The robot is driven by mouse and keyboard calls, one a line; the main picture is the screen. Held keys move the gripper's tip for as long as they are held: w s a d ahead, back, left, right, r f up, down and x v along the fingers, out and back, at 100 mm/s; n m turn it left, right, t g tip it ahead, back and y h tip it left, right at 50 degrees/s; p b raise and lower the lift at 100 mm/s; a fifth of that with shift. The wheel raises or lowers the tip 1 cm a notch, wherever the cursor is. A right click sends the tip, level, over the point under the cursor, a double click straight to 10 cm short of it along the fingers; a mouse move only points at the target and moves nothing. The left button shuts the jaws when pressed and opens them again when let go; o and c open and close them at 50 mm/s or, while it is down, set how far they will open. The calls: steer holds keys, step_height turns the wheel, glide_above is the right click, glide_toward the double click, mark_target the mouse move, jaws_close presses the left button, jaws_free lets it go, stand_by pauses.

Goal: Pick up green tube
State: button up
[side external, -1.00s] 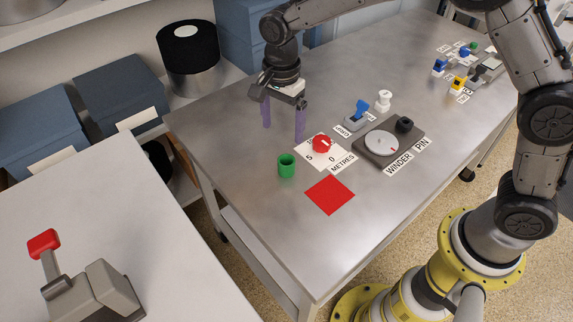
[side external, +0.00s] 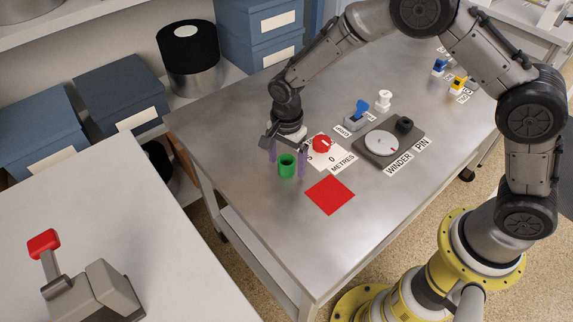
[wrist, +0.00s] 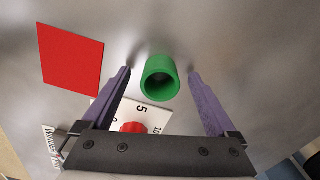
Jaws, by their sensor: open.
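The green tube (side external: 286,166) stands upright on the metal table, with its hollow top facing up. In the wrist view the green tube (wrist: 160,78) lies between and just beyond the tips of the two purple fingers. My gripper (side external: 287,160) is open, with one finger on each side of the tube in the side view. In the wrist view my gripper (wrist: 160,73) shows a gap between each finger and the tube, and it holds nothing. I cannot tell exactly how high the fingertips are above the table.
A red square (side external: 329,194) lies flat near the tube. A red knob (side external: 322,144) on a white dial plate marked METRES sits close behind my gripper. The winder (side external: 381,144) and a white spool (side external: 383,99) stand farther right. The table's left part is clear.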

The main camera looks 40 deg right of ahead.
steer(key=c, duration=1.4)
